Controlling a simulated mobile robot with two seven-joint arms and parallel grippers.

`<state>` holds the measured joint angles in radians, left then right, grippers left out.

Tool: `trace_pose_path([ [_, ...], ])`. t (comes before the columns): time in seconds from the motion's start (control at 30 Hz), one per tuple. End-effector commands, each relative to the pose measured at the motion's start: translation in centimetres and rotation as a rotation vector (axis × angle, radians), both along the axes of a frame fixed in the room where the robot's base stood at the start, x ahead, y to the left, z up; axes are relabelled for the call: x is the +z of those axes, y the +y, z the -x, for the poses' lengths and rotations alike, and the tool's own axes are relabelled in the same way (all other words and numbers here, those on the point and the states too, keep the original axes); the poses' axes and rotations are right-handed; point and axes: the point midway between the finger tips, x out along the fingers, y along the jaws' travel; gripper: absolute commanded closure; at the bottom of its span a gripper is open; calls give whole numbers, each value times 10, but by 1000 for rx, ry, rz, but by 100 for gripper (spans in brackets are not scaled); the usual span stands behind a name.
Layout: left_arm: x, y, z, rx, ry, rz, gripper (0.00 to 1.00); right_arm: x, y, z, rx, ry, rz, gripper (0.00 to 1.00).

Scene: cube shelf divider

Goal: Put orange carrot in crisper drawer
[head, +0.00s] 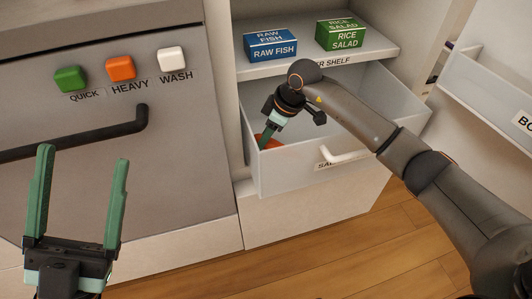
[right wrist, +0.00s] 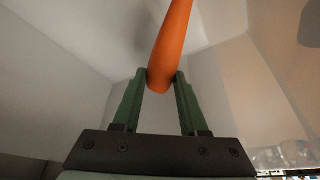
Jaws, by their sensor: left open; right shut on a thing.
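The orange carrot (right wrist: 170,45) is between the fingers of my right gripper (right wrist: 161,78), which is shut on it, in the right wrist view. In the head view, a bit of the carrot (head: 270,142) shows beside the right gripper (head: 266,136), inside the open crisper drawer (head: 392,108). Most of the carrot is hidden there by the gripper and arm. Whether it touches the drawer floor I cannot tell. The drawer is pulled out, with a white handle and a partly covered label. My left gripper (head: 80,203) is open and empty, in front of the dishwasher.
Above the drawer, a shelf (head: 290,68) holds a blue raw fish box (head: 270,44) and a green rice salad box (head: 341,35). The dishwasher (head: 180,120) with a dark handle (head: 140,120) stands left. The open fridge door with a bin (head: 485,95) is at right.

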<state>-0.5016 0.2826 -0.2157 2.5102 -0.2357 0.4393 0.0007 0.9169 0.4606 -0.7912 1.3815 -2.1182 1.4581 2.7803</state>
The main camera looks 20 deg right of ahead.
Motion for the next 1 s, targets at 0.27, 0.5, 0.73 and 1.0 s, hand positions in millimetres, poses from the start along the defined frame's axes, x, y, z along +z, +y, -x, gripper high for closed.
trace_pose_path([
  [0.27, -11, 0, 0, -8, 8, 7, 20, -28, 0, 1, -1, 2, 1, 100],
  [0.5, -21, -1, -1, -19, 17, 18, 20, -57, 0, 0, 0, -1, -1, 100],
  [0.73, -19, -2, -1, -23, 18, 20, 20, -56, 0, 0, 1, -2, 0, 100],
  [1.0, -19, -2, -1, -24, 18, 18, 20, -57, 0, 0, 0, 0, 0, 36],
])
